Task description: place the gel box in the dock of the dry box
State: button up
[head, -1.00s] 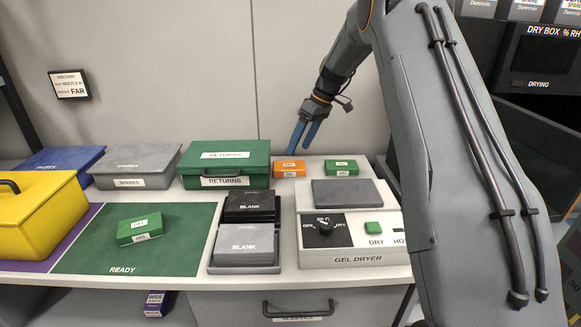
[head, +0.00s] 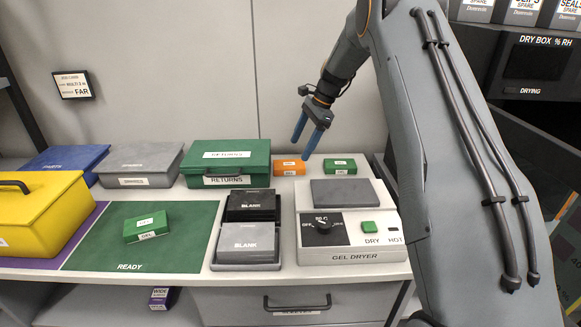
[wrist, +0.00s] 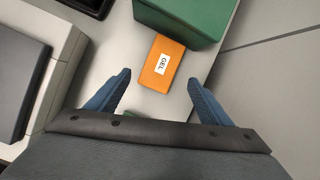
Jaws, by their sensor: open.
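An orange gel box (head: 290,167) lies on the counter behind the gel dryer, and it shows with its GEL label in the wrist view (wrist: 161,64). A green gel box (head: 339,167) lies to its right. Another green gel box (head: 147,228) lies on the green READY mat. My gripper (head: 301,150) is open and empty, above the counter near the orange box. In the wrist view the orange box appears between and ahead of the fingertips.
The gel dryer (head: 352,257) stands in front of the back boxes. The green RETURNS box (head: 228,160) stands left of the orange box. Black and grey BLANK boxes (head: 249,240) and a yellow case (head: 40,215) are further left. The wall is close behind.

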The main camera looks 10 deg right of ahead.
aim_at(290, 164)
jog(key=m, duration=0.3)
jog(key=shift+f, duration=0.1)
jog(key=shift+a+p+x, duration=0.1)
jog(key=shift+p+x, duration=0.8)
jog(key=shift+x, duration=1.05)
jog(key=shift+a+p+x, duration=0.15)
jog(key=shift+p+x, duration=0.75)
jog(key=shift+x, duration=1)
jog(key=c, duration=1.3)
jog(key=shift+c, duration=0.2)
